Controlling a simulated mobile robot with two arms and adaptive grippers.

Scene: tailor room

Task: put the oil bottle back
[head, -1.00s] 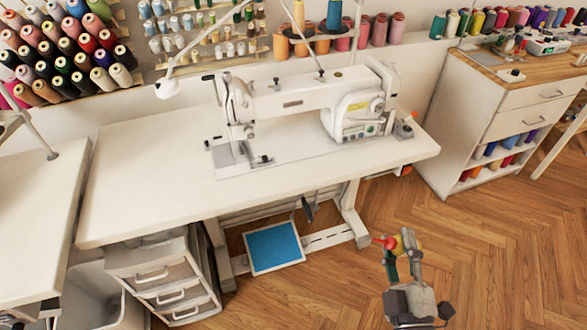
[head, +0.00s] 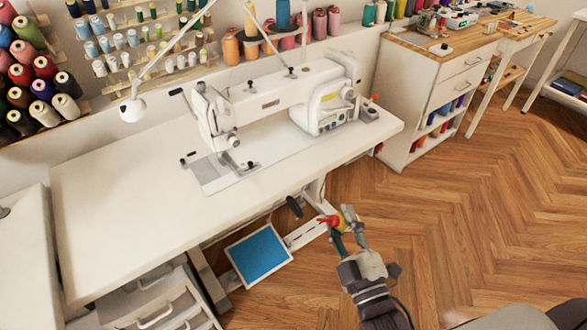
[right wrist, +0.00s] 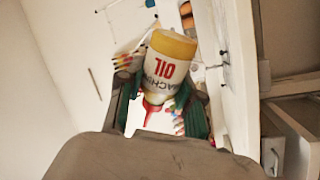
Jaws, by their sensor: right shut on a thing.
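The oil bottle (right wrist: 168,68) shows large in the right wrist view. It has a white body with red and black lettering, a yellow end and a red tip, and it looks tipped over. My right gripper (head: 345,226) is shut on it, with one finger on each side. In the head view the gripper covers much of the bottle, and only its red tip (head: 328,221) and some yellow show. The gripper holds it in front of the sewing table, near its right end. My left gripper is not in view.
The white sewing table (head: 120,190) carries a sewing machine (head: 270,100), with bare top at its left and front. A wooden-topped cabinet (head: 430,95) stands at the right. The floor (head: 470,210) there is clear.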

